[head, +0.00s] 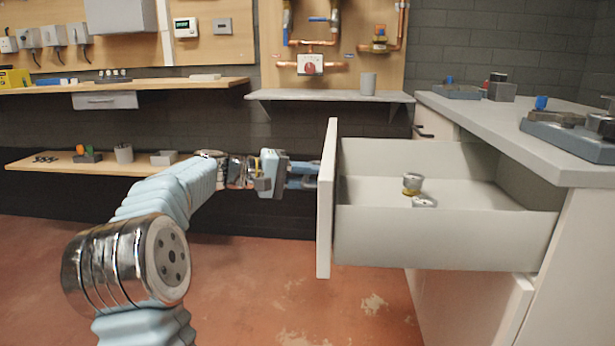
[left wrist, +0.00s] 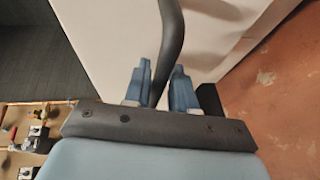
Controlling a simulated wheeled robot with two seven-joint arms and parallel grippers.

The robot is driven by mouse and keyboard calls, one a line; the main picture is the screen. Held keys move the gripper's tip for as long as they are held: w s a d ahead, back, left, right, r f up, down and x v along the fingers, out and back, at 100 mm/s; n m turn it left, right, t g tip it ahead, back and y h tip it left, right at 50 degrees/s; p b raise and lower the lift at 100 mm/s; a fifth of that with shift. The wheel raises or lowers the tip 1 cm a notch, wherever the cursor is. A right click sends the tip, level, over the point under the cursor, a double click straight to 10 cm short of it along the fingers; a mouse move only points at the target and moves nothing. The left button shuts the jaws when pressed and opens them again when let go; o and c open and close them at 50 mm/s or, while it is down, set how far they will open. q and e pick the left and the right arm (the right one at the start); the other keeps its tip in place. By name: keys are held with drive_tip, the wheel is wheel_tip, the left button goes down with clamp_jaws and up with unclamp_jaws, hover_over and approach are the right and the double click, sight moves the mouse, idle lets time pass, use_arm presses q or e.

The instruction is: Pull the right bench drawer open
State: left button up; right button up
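The open bench drawer (head: 390,235) sticks out to the left from the grey-topped bench (head: 570,160) at the right of the head view. Its white front panel (head: 326,200) faces my left arm. My left gripper (head: 303,176) is at the outer face of that panel. In the left wrist view, a dark bar handle (left wrist: 170,35) runs down between the fingers of my left gripper (left wrist: 160,88), with one finger close on each side. The fingers look closed on the bar. The handle is hidden behind the gripper in the head view. My right gripper is out of view.
Two small metal fittings (head: 412,183) lie in the drawer. Another dark handle (head: 424,132) shows on the bench beyond it. Blue-based parts (head: 575,140) sit on the bench top. A grey wall shelf (head: 330,96) is behind. The red floor (head: 260,290) below the drawer is clear.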

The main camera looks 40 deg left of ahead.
use_arm(q)
drive_tip(key=p+v, duration=0.1)
drive_tip(key=v, duration=1.2)
drive_tip(key=shift+s+a, duration=0.2)
drive_tip(key=shift+s, duration=0.15)
drive_tip(key=shift+r, duration=0.15)
